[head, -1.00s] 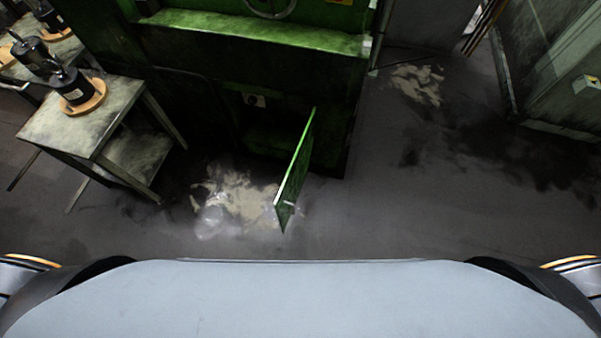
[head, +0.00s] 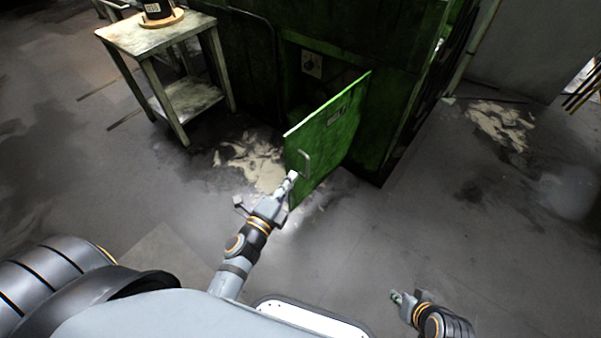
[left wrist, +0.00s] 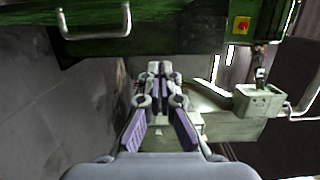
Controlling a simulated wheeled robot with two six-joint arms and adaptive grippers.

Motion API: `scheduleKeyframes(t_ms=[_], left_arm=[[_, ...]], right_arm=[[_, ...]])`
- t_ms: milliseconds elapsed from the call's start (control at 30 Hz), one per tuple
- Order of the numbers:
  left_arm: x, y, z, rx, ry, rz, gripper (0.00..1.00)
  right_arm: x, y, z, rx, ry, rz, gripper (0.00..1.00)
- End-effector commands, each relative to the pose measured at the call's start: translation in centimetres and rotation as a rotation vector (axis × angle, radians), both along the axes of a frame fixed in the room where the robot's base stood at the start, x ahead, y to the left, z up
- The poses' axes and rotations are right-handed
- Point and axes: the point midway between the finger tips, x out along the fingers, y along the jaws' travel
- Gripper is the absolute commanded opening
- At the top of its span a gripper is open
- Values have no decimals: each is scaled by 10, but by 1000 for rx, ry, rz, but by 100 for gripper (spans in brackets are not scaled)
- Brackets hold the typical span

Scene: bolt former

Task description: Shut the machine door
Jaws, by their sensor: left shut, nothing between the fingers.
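The machine door (head: 335,130) is a green panel standing open from the lower front of the green machine (head: 395,100). Its grey bar handle (head: 305,161) is on the face toward me, near the free edge. My left gripper (head: 292,177) is at the door's free edge, just below the handle; I cannot tell whether it touches. In the left wrist view its fingers (left wrist: 160,72) are together and empty. My right gripper (head: 396,297) is low over the floor, well away from the door; its fingers are too small to read.
A metal side table (head: 150,38) with a dark round-based part (head: 160,12) stands left of the machine. Pale spilled patches lie on the floor. The floor right of the door is clear. The left wrist view shows a red button (left wrist: 242,25) on green machinery.

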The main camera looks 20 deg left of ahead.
Motion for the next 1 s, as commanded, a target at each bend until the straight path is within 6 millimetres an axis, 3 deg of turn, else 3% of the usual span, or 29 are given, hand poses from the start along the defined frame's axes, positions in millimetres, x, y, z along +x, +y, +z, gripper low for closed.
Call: scheduleKeyframes(t_ms=[267,667,800,1000], left_arm=[[16,-3,5,2,-4,0,0],[99,-18,4,1,-4,1,0],[109,2,1,7,-2,0,0],[115,17,2,1,-1,1,0]], right_arm=[[0,-1,7,-4,12,2,22],[-1,-3,12,-15,45,6,22],[1,-3,8,-13,29,6,22],[0,-2,5,-9,14,5,22]])
